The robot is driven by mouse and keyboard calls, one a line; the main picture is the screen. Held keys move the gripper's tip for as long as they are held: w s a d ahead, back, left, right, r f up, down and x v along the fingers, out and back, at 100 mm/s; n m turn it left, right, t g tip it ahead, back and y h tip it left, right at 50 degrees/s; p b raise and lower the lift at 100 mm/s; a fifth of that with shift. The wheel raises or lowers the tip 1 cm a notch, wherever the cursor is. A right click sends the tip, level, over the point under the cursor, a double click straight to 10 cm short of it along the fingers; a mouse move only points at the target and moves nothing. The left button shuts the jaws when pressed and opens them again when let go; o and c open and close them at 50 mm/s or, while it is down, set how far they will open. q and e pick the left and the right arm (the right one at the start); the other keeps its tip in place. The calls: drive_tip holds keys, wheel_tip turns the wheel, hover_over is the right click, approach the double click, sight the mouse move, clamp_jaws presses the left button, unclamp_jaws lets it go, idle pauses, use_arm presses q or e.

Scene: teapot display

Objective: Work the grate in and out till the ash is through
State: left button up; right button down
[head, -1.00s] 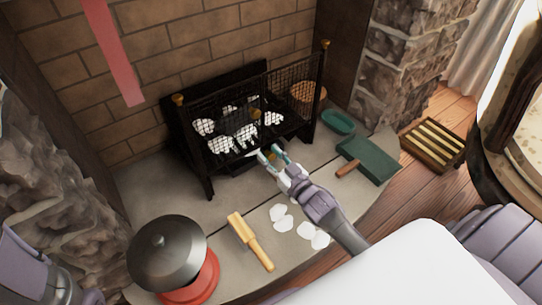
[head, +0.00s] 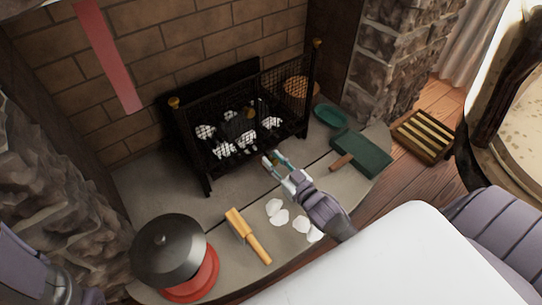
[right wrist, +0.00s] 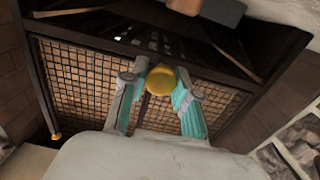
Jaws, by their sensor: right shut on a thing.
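The black fire basket (head: 207,170) stands in the brick fireplace, with a mesh front and dark and white lumps (head: 222,151) inside. My right gripper (head: 272,161) is at the basket's lower front. In the right wrist view, a round brass knob (right wrist: 160,79) sits between the fingers of the right gripper (right wrist: 160,92), which is shut on it. The mesh (right wrist: 75,80) stands behind the knob. The grate behind the knob and the space below it are mostly hidden. My left arm shows at the lower left, but its fingers are out of view.
White flakes (head: 278,217) and a wooden-handled brush (head: 248,236) lie on the stone hearth. A black-lidded red pot (head: 170,255) is at left. A green dustpan (head: 360,155), a green dish (head: 330,116) and a slatted wooden tray (head: 425,136) are at right.

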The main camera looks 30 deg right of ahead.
drive_tip(key=c, duration=0.9)
unclamp_jaws()
drive_tip(key=shift+s, duration=0.3)
drive_tip(key=s, duration=0.4)
drive_tip(key=s+d, duration=0.1)
drive_tip(key=s, duration=0.7)
drive_tip(key=shift+d, duration=0.35)
drive_tip(key=shift+w, duration=0.1)
